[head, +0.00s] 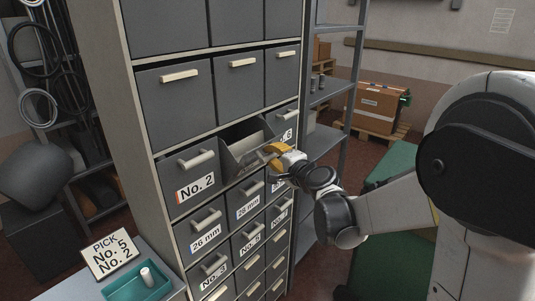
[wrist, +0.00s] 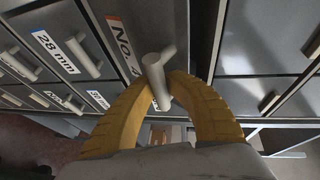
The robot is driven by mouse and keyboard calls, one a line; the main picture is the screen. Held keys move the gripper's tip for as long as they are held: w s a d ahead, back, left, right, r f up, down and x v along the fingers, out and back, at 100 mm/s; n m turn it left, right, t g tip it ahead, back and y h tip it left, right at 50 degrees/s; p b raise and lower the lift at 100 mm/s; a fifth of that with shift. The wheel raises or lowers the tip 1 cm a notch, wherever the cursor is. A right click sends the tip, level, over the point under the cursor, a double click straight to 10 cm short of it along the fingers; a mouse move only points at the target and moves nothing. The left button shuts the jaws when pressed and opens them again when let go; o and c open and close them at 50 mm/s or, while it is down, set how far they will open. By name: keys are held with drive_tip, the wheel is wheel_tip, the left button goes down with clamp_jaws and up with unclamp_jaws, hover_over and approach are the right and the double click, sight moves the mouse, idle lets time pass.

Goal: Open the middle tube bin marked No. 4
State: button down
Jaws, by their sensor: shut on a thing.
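The grey middle bin (head: 240,149) sits between the bin marked No. 2 (head: 196,181) and a bin whose label ends in 6 (head: 287,121). It is pulled out and tilted, so its open inside shows in the head view. In the wrist view the bin's front (wrist: 150,22) fills the upper middle, with a label reading "No." and a digit partly covered. The yellow fingers of my gripper (wrist: 166,88) are shut on its pale bar handle (wrist: 156,68).
Shut bins fill the rows above and below in the grey cabinet (head: 140,110). A teal tray (head: 138,284) with a white cylinder and a "PICK No. 5 No. 2" card (head: 110,252) are at the lower left. A metal shelf (head: 322,142) stands right of the cabinet.

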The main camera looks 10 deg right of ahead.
drive_tip(key=shift+d, duration=0.1)
idle(0.3)
drive_tip(key=c, duration=1.5)
unclamp_jaws()
drive_tip(key=shift+o, duration=0.7)
drive_tip(key=shift+s+d, duration=0.15)
drive_tip(key=shift+s, duration=0.05)
drive_tip(key=shift+w, duration=0.1)
drive_tip(key=v, duration=1.2)
